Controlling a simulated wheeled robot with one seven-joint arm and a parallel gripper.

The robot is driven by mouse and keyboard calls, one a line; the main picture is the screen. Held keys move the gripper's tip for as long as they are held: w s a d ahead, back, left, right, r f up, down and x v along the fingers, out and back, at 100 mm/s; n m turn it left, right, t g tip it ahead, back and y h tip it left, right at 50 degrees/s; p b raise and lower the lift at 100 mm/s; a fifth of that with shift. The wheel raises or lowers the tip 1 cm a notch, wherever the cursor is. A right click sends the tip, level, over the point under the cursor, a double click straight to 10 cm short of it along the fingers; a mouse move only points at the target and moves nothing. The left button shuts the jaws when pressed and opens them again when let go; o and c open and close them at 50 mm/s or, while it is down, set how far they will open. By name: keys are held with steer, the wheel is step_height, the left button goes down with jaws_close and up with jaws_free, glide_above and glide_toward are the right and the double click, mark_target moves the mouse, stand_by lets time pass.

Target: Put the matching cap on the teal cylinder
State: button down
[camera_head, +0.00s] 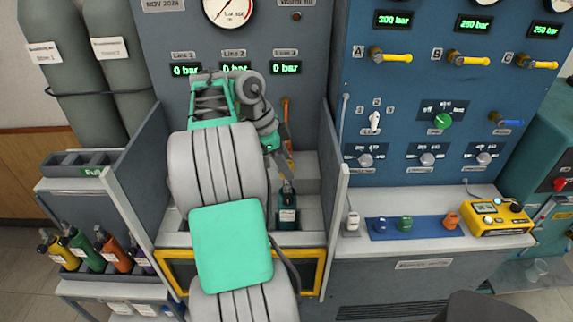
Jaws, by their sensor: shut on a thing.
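The teal cylinder (287,216) stands upright in the open bay of the bench, with a dark neck and a pale label. My gripper (290,172) is over the top of this cylinder, pointing down. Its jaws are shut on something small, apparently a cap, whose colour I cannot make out. I cannot tell whether it touches the neck. A blue cap (380,225), a green cap (405,223) and an orange cap (450,220) stand on a blue mat (428,226) to the right, with a gap between green and orange.
Side walls (334,190) and a yellow-framed front edge (312,272) bound the bay. A small pale device (352,222) and a yellow meter (500,217) stand on the right counter. Several coloured cylinders (115,252) stand in a rack at left. My arm hides much of the bay.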

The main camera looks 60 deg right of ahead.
steer(key=shift+f+b, duration=1.25)
steer(key=shift+f, duration=0.15)
steer(key=c, duration=0.9)
jaws_free()
steer(key=shift+o, duration=0.2)
steer(key=p+v, duration=0.4)
steer(key=v, duration=0.4)
steer(key=w+a+n+t+h, duration=0.1)
steer(key=w+a+n+t, duration=0.2)
steer(key=w+a+n, duration=0.5)
steer(key=w+a+n+t+h, duration=0.15)
steer(key=w+a+n, duration=0.35)
steer(key=a+n, duration=0.65)
steer(key=s+a+f+n+t+y, duration=0.1)
steer(key=a+n, duration=0.4)
steer(key=a, duration=0.6)
steer(key=s+a+f+n+t+y, duration=0.2)
steer(key=a+f+n, duration=0.3)
steer(key=a, duration=0.6)
steer(key=shift+a+n+y, duration=0.35)
steer(key=shift+n+y, duration=0.4)
